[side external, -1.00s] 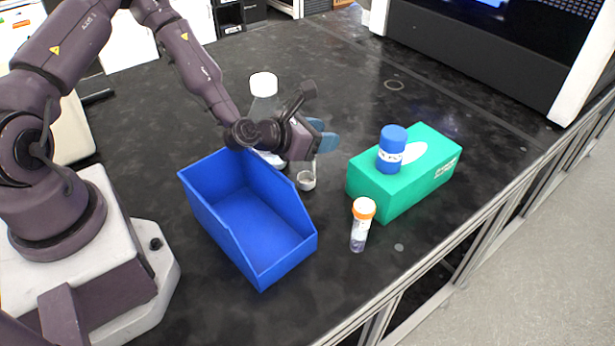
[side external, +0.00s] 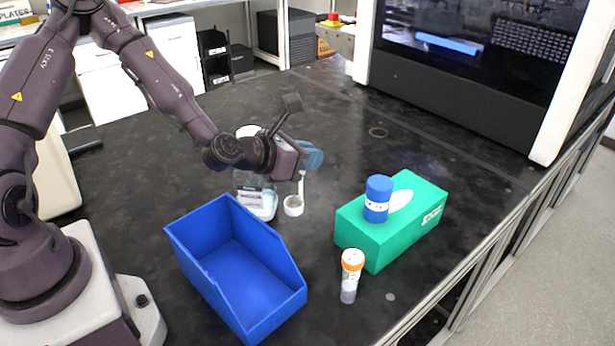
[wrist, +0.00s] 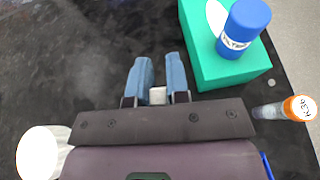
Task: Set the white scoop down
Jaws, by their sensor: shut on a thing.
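The white scoop (side external: 294,206) hangs below my gripper (side external: 312,156) in the side view, its bowl low and its thin handle upright. My gripper has blue fingers, and they are shut on the top of the handle. In the wrist view the pale handle end (wrist: 158,96) shows between the fingertips (wrist: 157,80). The bowl is close to the black bench top (side external: 370,150); I cannot tell whether it touches. The bowl is hidden in the wrist view.
A clear bottle (side external: 257,200) with a white lid stands just left of the scoop. A blue open bin (side external: 237,270) is nearer the camera. A green box (side external: 400,225) carrying a blue-capped jar (side external: 377,199) is right, with an orange-capped tube (side external: 351,275) in front. Bench behind is clear.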

